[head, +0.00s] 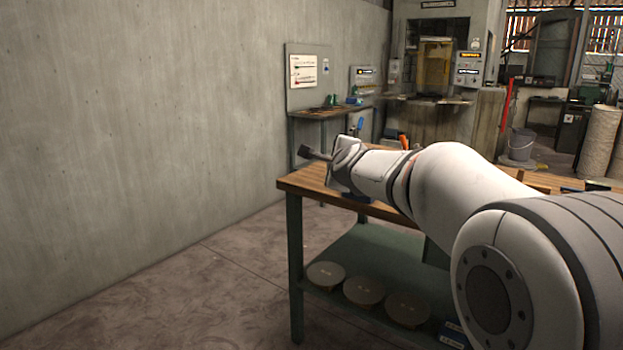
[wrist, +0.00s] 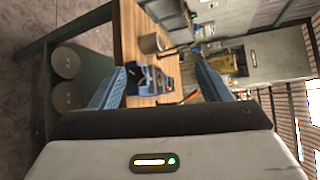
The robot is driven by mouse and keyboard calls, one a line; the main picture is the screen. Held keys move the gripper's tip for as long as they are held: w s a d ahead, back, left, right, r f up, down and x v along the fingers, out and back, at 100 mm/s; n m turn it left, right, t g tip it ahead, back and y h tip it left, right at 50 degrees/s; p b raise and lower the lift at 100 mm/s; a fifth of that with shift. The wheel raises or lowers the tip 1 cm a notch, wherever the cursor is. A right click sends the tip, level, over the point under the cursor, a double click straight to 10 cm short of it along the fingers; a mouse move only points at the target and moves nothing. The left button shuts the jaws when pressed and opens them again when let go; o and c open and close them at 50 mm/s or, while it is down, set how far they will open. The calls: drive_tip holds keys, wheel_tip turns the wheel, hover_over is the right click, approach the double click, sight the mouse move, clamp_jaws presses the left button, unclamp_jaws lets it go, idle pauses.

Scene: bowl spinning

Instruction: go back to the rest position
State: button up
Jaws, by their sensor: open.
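My gripper (wrist: 160,70) shows in the wrist view with its two blue fingers spread wide and nothing held between them. In the head view my arm reaches out over the wooden workbench (head: 300,181), and its end is near the bench's far left corner; the fingers cannot be made out there. The bench top also shows in the wrist view (wrist: 127,35), turned on its side. A brown cylindrical pot (wrist: 152,43) stands on it beyond the fingers. A dark blue device (wrist: 165,68) on the bench appears between the fingers, apart from them.
Several round discs (head: 325,275) lie on the green lower shelf (head: 375,250). A concrete wall (head: 150,130) rises on the left, with clear floor (head: 190,285) before the bench. A side table (head: 330,110), machine (head: 437,65) and grey bucket (head: 521,145) stand behind.

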drive_tip(key=s+d+f+n+g+p, duration=0.2)
drive_tip(key=s+d+n+g+p, duration=0.1)
drive_tip(key=s, duration=1)
drive_tip(key=s+d+f+n+g+h+p, duration=0.1)
drive_tip(key=s+n+g+p, duration=0.4)
drive_tip(key=s+n, duration=0.5)
drive_tip(key=s+d+f+n+g+p, duration=0.4)
drive_tip(key=s+d+n+p, duration=0.1)
drive_tip(key=s, duration=1.2)
drive_tip(key=shift+d+n+g+h+p, duration=0.35)
drive_tip(key=shift+n+p, duration=0.45)
drive_tip(key=shift+p, duration=0.3)
